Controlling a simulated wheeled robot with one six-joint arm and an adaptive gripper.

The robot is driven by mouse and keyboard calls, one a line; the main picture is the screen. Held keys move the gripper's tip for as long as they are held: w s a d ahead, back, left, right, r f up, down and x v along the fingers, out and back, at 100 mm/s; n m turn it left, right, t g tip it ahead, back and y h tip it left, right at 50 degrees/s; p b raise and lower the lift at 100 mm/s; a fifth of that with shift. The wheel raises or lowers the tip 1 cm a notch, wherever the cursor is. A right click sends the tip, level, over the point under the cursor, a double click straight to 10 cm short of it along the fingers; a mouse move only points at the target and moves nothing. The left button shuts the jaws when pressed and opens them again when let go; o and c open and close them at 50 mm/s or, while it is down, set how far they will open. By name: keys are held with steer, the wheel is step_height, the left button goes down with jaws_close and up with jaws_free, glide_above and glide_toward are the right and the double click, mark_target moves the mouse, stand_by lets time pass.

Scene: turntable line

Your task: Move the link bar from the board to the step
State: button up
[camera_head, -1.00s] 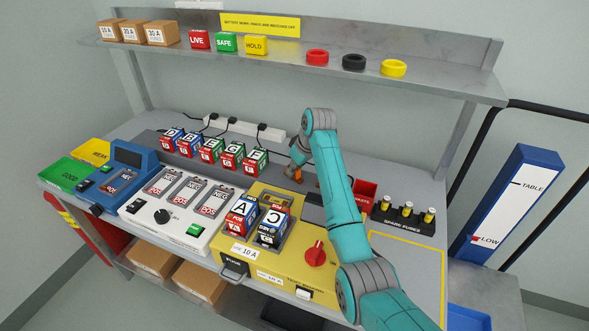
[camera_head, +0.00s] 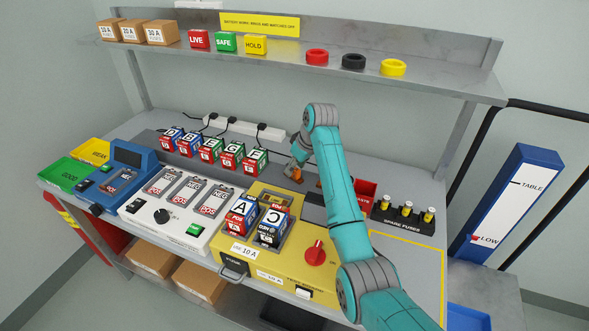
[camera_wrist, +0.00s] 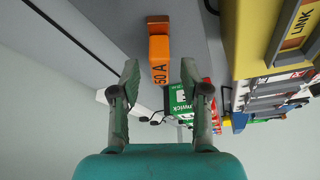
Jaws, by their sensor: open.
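An orange bar marked 50 A (camera_wrist: 159,58), apparently the link bar, rests on grey surface in the wrist view; a bit of orange (camera_head: 293,173) shows by my gripper in the head view. My gripper (camera_wrist: 160,68) is open, one finger on each side of the bar in the picture, with visible gaps. I cannot tell how deep the bar lies between them. The yellow board (camera_head: 235,265) has a bay labelled LINK (camera_wrist: 299,27), with its yellow floor showing. The step seems to be the raised grey ledge (camera_head: 148,137) behind the equipment; the bar's exact support is unclear.
Several lettered battery blocks (camera_head: 208,150) stand in a row left of my gripper. Blocks A (camera_head: 240,212) and C (camera_head: 271,228) sit in the board. A white power strip (camera_head: 243,127) lies behind. A red waste bin (camera_head: 364,192) and spare fuses (camera_head: 405,213) stand right.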

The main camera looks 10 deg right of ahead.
steer(key=v, duration=1)
steer(key=shift+r, duration=0.25)
steer(key=shift+s, duration=0.1)
